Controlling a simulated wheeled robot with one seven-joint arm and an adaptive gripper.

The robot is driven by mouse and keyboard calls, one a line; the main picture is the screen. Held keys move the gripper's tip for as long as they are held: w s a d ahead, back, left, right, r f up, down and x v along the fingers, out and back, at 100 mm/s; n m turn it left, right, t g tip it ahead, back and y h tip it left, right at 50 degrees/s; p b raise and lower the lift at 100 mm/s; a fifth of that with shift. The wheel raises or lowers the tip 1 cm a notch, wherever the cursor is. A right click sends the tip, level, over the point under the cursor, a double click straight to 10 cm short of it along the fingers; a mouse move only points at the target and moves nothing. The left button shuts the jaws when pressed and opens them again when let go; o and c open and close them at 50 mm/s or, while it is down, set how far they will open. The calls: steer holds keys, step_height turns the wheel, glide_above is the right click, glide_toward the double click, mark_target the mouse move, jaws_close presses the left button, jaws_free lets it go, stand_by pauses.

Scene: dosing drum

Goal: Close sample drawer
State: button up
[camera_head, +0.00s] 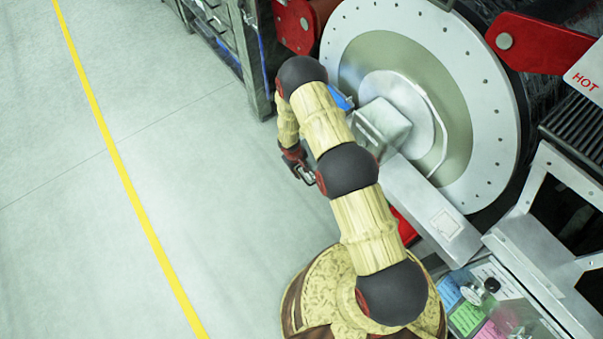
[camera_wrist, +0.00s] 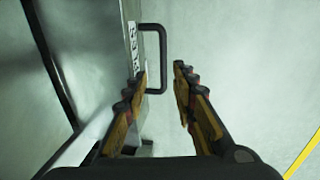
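In the wrist view, a dark U-shaped handle (camera_wrist: 163,62) sticks out from a grey metal front with a small label (camera_wrist: 133,45). I take this to be the sample drawer's front, but how far it is pulled out cannot be told. My gripper (camera_wrist: 160,74) is open and empty, its two fingers apart. The handle's outer bar shows between the fingertips in the picture; I see no contact. In the head view, my gripper (camera_head: 304,174) hangs left of the drum, over the floor, and my arm hides part of the area beside it.
The large round drum (camera_head: 345,55) has a metal box (camera_head: 388,122) at its centre. A long metal housing (camera_head: 425,205) runs below it. A red bracket and a HOT sign (camera_head: 586,80) stand at upper right. The floor on the left is clear, with a yellow line (camera_head: 126,188).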

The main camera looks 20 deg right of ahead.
step_height(320, 180, up, 7)
steer(key=a, duration=0.1)
steer(key=shift+s+a, duration=0.15)
steer(key=shift+s, duration=0.1)
steer(key=shift+r, duration=0.1)
stand_by(0.4)
